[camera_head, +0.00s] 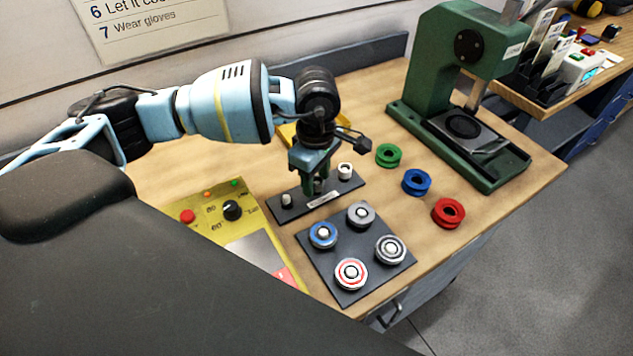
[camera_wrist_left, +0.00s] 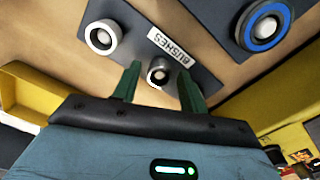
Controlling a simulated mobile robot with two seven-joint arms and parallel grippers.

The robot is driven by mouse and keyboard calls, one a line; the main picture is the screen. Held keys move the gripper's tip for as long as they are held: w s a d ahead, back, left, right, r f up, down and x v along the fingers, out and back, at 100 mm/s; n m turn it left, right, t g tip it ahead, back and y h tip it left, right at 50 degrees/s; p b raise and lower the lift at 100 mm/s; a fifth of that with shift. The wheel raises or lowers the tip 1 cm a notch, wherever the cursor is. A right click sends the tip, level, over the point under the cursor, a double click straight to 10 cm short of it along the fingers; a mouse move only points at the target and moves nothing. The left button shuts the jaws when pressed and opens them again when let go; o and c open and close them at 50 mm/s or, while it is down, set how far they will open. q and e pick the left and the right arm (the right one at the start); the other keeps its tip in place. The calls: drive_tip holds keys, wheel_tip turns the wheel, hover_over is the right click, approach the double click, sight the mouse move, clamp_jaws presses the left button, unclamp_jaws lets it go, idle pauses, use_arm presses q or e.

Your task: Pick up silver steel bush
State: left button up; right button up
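A dark strip (camera_head: 273,213) labelled BUSHES holds small bushes in a row. A grey metallic bush (camera_wrist_left: 158,72) sits at its middle, upright, between the fingers of my left gripper (camera_wrist_left: 158,76). The fingers are open, with a visible gap on each side of the bush. In the head view my left gripper (camera_head: 318,187) points down over the strip's middle and largely hides that bush. A white bush (camera_head: 345,171) stands at the right end and also shows in the wrist view (camera_wrist_left: 102,37). A light grey bush (camera_head: 287,201) stands at the left end. My right gripper is not in view.
A dark plate (camera_head: 350,248) with several ringed wheels lies in front. Green (camera_head: 389,155), blue (camera_head: 416,182) and red (camera_head: 449,212) spools stand right. A green press (camera_head: 440,75) stands behind them. A yellow control panel (camera_head: 215,215) lies left; a yellow bin (camera_head: 287,133) is behind the gripper.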

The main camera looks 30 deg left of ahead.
use_arm(q)
drive_tip(key=c, duration=0.8)
wheel_tip(320, 180, up, 10)
